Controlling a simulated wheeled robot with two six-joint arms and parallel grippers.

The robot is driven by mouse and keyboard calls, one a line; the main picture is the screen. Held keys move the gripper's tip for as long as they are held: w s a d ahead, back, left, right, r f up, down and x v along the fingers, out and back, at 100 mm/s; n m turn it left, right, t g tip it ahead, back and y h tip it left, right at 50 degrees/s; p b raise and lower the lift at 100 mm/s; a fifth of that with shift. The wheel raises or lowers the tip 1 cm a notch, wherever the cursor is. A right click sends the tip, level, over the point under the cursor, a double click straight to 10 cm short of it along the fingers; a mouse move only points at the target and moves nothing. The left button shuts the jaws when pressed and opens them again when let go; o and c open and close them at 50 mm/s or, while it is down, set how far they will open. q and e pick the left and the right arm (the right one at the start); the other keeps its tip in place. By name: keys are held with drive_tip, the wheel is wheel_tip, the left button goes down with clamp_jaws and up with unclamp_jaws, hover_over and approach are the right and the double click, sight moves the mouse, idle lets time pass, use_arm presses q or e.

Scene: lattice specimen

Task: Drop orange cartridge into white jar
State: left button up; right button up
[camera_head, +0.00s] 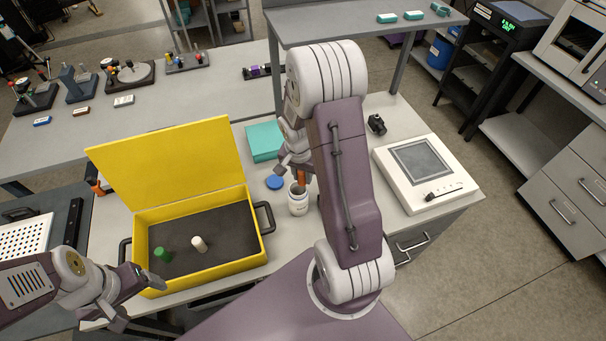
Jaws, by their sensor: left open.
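The white jar (298,203) stands upright and open on the table, right of the yellow case. The orange cartridge (301,179) is upright at the jar's mouth, its lower end at or just inside the rim; which I cannot tell. My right gripper (298,171) is above the jar, shut on the cartridge's upper part, partly hidden by my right arm. My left gripper (134,284) is open and empty by the front left corner of the case.
The open yellow case (208,277) holds a green cartridge (162,254) and a white cartridge (199,244). A blue lid (275,182) lies beside the jar. A teal box (264,141) is behind it. A white device with a screen (455,190) stands to the right.

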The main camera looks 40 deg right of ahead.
drive_tip(key=o, duration=0.4)
drive_tip(key=shift+d, duration=0.1)
use_arm(q)
drive_tip(key=shift+d+r, duration=0.1)
drive_tip(key=shift+d, duration=0.2)
use_arm(e)
drive_tip(key=shift+o, duration=0.2)
drive_tip(key=shift+d, duration=0.15)
drive_tip(key=r, duration=0.6)
drive_tip(key=s+a+r, duration=0.1)
drive_tip(key=r, duration=0.2)
use_arm(q)
drive_tip(key=shift+a, duration=0.1)
use_arm(e)
drive_tip(key=shift+w, duration=0.1)
use_arm(q)
drive_tip(key=shift+s, duration=0.1)
